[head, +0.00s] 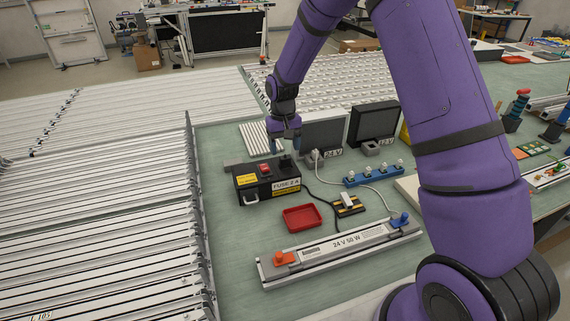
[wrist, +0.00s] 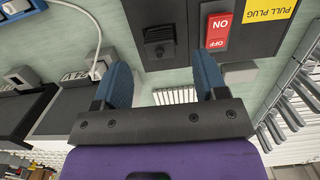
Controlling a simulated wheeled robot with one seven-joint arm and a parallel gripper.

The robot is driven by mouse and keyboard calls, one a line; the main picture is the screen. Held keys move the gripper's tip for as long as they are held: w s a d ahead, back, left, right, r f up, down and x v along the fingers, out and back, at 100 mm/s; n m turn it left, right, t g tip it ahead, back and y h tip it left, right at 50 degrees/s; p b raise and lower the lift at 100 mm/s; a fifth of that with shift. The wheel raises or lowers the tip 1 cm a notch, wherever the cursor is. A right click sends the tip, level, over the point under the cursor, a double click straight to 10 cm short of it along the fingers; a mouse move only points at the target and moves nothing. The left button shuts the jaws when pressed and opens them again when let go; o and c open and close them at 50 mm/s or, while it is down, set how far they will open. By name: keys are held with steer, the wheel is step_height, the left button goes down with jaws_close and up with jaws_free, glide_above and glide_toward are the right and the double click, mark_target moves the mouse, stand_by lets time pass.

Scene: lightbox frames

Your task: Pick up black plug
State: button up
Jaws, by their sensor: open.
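The black plug (wrist: 160,42) sits in the top of a dark grey box, beside a red ON/OFF switch (wrist: 218,30). In the head view the box (head: 268,182) carries yellow labels and a FUSE 2 A label; the plug is hard to make out there behind my fingers. My gripper (head: 283,151) is above the box's back edge. In the wrist view my gripper (wrist: 163,80) is open, its two blue fingers apart, with the plug visible between and beyond them. Nothing is held.
A red tray (head: 302,218), a blue strip of connectors (head: 373,174) and a 24 V 50 W light bar (head: 340,245) lie on the green bench. Cables run right of the box.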

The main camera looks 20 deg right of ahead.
mark_target(285, 155)
steer(key=f, duration=0.4)
steer(key=shift+s+f, duration=0.25)
steer(key=shift+c, duration=0.5)
steer(key=c, duration=0.9)
steer(key=shift+r, duration=0.15)
